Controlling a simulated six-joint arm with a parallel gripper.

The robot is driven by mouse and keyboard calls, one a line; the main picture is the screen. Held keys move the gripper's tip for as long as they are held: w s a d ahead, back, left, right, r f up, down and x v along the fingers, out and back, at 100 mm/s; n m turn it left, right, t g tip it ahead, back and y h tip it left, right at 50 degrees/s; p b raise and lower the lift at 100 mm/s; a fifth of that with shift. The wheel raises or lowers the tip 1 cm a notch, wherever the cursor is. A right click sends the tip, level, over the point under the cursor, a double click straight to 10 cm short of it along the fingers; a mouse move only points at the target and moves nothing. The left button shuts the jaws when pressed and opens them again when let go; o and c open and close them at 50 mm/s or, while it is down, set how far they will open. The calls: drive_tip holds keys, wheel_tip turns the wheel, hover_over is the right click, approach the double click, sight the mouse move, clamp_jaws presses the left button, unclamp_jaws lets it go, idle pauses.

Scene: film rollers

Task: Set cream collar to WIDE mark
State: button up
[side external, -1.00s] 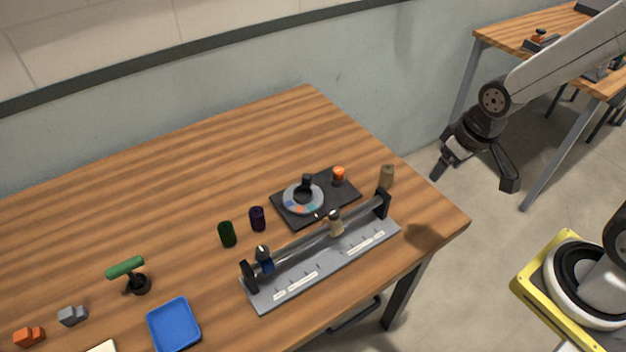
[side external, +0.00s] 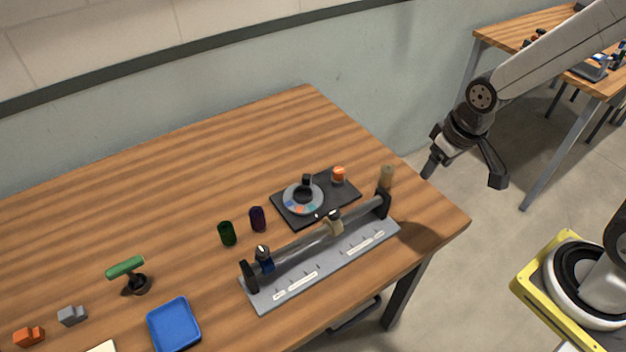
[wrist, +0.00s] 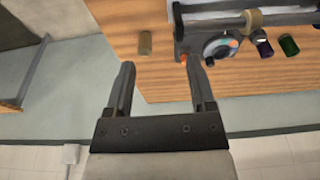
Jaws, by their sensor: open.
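The cream collar (side external: 334,222) sits on the grey rail (side external: 310,242), right of its middle, above a grey base plate (side external: 262,302) with white labels and tick marks. The label words are too small to read. A dark blue collar (side external: 265,260) sits on the same rail near its left end. In the wrist view the cream collar (wrist: 253,20) shows at the top. My gripper (side external: 465,172) is open and empty, in the air off the table's right end, well apart from the rail. Its two fingers (wrist: 160,82) also show in the wrist view.
Behind the rail stand a black dial unit (side external: 283,213) with an orange knob (side external: 338,173), a tan cylinder (side external: 386,176), and green (side external: 227,233) and purple (side external: 257,218) cylinders. A blue tray (side external: 174,325) and green-topped stand (side external: 126,268) are at left. The table's back left is clear.

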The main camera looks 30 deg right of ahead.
drive_tip(key=w+a+f+g, duration=0.1)
drive_tip(key=w+a, duration=0.4)
drive_tip(key=a, duration=0.2)
drive_tip(key=g, duration=0.1)
hover_over(333, 211)
wheel_tip(333, 211, down, 3)
drive_tip(key=shift+f, duration=0.1)
drive_tip(key=shift+f, duration=0.1)
drive_tip(key=shift+f, duration=3.75)
clamp_jaws()
